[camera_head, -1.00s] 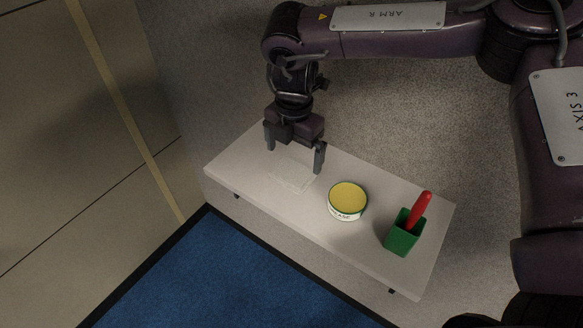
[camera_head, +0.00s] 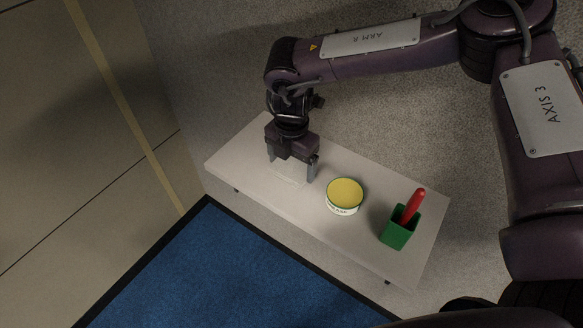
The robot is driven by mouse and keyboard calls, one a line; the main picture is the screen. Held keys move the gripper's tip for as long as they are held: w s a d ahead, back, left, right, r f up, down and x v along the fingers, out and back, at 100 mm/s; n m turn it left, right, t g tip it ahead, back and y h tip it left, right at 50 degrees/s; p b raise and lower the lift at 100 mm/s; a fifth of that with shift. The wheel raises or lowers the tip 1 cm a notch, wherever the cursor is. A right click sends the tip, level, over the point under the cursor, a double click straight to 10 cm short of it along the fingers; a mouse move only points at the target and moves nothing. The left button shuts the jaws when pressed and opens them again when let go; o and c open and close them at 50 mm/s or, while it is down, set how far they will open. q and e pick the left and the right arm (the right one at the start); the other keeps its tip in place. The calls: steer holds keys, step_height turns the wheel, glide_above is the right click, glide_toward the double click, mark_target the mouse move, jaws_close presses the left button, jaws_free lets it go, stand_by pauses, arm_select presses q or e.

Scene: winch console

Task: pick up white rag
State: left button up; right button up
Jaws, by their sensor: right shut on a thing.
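The white rag (camera_head: 289,174) lies on the pale bench near its left part, almost the same colour as the top. My right gripper (camera_head: 291,175) points down over it, with one finger at each side, and is shut on the rag. The rag shows between the fingers at bench level; I cannot tell whether it is clear of the surface. My left gripper is not in view.
On the bench (camera_head: 375,252), a round tin with a yellow top (camera_head: 345,193) stands right of the gripper. Further right is a green box (camera_head: 398,236) with a red-handled tool (camera_head: 412,206) in it. A blue mat (camera_head: 225,275) lies on the floor in front.

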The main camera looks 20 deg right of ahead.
steer(key=shift+w+r, duration=0.1)
steer(key=shift+r, duration=0.45)
step_height(320, 180, up, 10)
steer(key=b, duration=0.3)
step_height(320, 180, up, 9)
glide_above(291, 166)
steer(key=shift+p, duration=0.3)
steer(key=o, duration=0.4)
steer(key=c, duration=0.3)
steer(key=shift+d, duration=0.1)
